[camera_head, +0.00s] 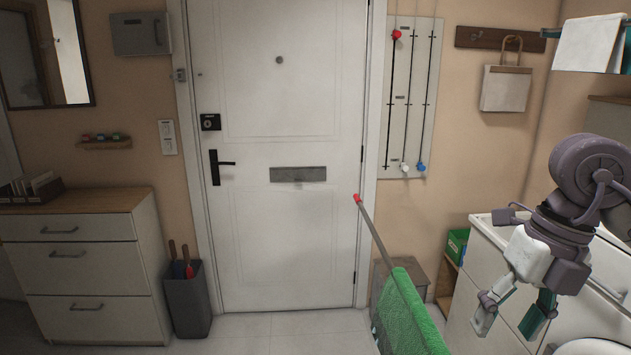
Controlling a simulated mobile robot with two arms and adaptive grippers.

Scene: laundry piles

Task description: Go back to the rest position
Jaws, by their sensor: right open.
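My right gripper (513,318) hangs at the right side of the head view, pointing down. Its two fingers are spread apart and nothing is between them. It is in front of the white counter unit and to the right of a green cloth (408,312). The cloth hangs over a grey rod with a red tip (376,236); the lower part of both is cut off by the frame edge. My left gripper is outside the view.
A closed white door (285,100) stands ahead. A drawer cabinet (85,260) and a grey bin (187,303) are on the left. The white counter unit (476,275) is close to my right arm. Floor tiles (275,330) before the door are clear.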

